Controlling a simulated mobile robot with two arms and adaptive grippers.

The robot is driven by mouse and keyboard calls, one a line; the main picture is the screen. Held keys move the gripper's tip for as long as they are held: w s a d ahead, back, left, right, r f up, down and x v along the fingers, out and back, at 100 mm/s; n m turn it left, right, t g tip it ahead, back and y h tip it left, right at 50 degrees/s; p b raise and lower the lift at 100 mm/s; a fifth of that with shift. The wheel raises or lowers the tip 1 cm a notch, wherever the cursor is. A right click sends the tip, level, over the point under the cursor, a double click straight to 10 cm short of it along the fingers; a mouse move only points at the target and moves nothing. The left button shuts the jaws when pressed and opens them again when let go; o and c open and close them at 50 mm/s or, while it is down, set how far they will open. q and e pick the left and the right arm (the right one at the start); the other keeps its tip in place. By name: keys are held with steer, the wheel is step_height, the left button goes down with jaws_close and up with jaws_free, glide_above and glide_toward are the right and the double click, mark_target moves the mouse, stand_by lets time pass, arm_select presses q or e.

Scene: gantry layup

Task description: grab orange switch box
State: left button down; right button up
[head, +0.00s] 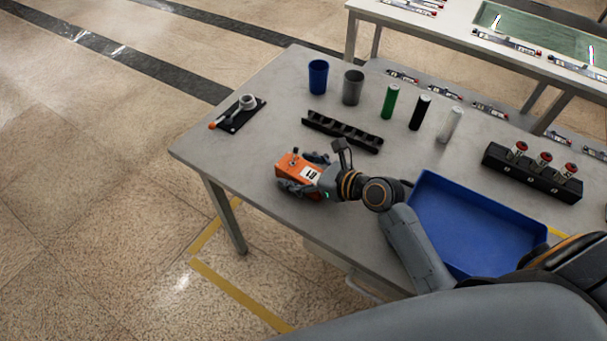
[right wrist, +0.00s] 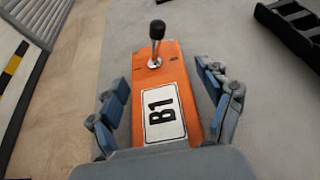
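The orange switch box (head: 296,165) lies on the grey table near its front edge. It has a white B1 label and a black-knobbed lever, clear in the right wrist view (right wrist: 174,78). My right gripper (head: 299,172) is around the box, one finger along each long side. In the right wrist view the fingers (right wrist: 161,75) are spread, with narrow gaps between them and the box sides. The near end of the box is hidden by my gripper's palm. My left gripper is not in view.
A black slotted rack (head: 343,131) lies just behind the box. A blue tray (head: 432,211) is to the right, beside my right arm. Blue (head: 318,77) and grey (head: 352,87) cups and several cylinders stand at the back.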

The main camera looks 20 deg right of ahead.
steer(key=c, duration=1.1)
